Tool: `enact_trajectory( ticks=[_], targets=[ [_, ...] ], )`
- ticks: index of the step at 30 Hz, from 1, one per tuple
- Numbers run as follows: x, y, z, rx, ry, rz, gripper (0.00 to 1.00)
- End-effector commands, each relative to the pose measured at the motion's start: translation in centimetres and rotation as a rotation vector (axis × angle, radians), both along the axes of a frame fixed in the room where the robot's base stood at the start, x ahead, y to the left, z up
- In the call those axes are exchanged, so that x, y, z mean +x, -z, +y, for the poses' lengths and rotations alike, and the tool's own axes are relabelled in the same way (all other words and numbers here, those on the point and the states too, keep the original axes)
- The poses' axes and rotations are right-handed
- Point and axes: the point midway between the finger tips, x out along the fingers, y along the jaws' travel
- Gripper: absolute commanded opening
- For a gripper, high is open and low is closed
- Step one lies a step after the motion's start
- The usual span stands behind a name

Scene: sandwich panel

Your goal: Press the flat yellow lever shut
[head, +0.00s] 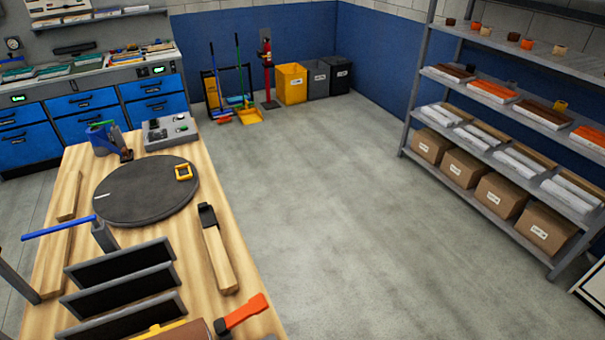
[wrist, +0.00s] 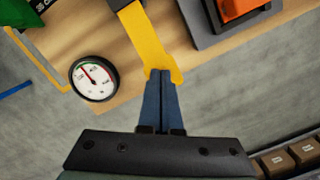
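In the wrist view the flat yellow lever (wrist: 146,38) runs from the top edge down to a wider, notched end at my fingertips. My gripper (wrist: 161,73) has its two blue-grey fingers side by side with only a thin line between them, and no object shows between them. The fingertips overlap the lever's end in the picture; whether they touch it, I cannot tell. In the head view a yellow strip (head: 167,328) at the bottom edge may be the same lever. My gripper does not show there.
A round gauge (wrist: 94,77) sits left of the lever, and an orange part on a grey base (wrist: 208,40) is to the right. The wooden table (head: 195,255) also carries black panels (head: 120,290), a dark disc (head: 140,190) and an orange-headed tool (head: 242,312).

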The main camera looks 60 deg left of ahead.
Motion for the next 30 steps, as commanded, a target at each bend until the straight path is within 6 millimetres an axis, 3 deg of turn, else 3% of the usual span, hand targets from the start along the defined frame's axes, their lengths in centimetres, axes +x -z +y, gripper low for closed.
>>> enact_trajectory(
  ticks=[1, 5, 11, 19, 30],
  targets=[
    [-0.1, 1.2, 0.0, -0.002, -0.001, 0.004, 0.0],
    [-0.1, 2.3, 0.0, -0.001, -0.001, 0.002, 0.0],
    [0.1, 1.7, -0.1, -0.001, 0.0, 0.001, 0.0],
    [2.3, 0.6, -1.8, -0.002, 0.002, 0.0, 0.0],
    [2.4, 0.5, -1.9, 0.0, 0.0, 0.0, 0.0]
  ],
)
